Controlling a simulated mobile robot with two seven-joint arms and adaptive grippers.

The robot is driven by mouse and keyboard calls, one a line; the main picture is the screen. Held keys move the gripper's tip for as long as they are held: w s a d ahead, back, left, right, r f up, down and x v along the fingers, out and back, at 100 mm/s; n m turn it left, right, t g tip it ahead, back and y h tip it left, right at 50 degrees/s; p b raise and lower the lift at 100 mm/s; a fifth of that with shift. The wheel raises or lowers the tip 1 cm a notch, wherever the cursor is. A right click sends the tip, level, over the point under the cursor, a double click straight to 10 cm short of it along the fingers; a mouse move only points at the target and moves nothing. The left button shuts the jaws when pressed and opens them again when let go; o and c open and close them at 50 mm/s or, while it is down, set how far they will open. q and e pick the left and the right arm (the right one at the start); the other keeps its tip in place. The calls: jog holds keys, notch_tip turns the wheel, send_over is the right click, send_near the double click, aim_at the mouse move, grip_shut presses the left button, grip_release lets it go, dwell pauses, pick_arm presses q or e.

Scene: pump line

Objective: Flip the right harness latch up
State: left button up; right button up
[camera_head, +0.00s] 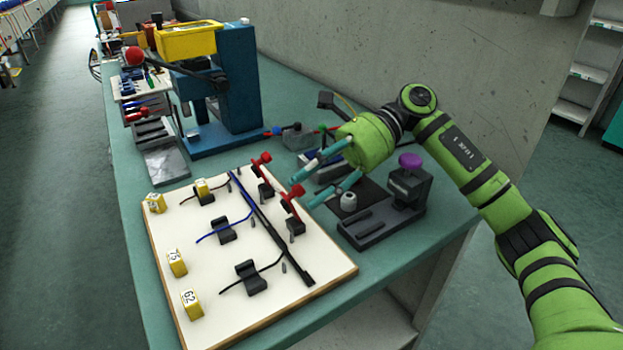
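The white harness board (190,240) lies on the green bench. Two red-handled latches on black bases stand along its right side. The nearer, right latch (291,205) has its red handle slanting above its base; the farther latch (264,170) looks similar. My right gripper (305,192) reaches in from the right, its two teal fingers spread apart and empty. Its fingertips are close to the right latch's red handle; I cannot tell whether they touch it. My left gripper is not in view.
A black fixture with a purple knob (410,161) stands right of the board. Black clips with cables and yellow numbered tags (192,304) are on the board. A blue press (238,85) stands behind. A grey wall (420,45) borders the bench.

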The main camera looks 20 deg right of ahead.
jog(key=v, duration=1.2)
jog(key=shift+r, duration=0.1)
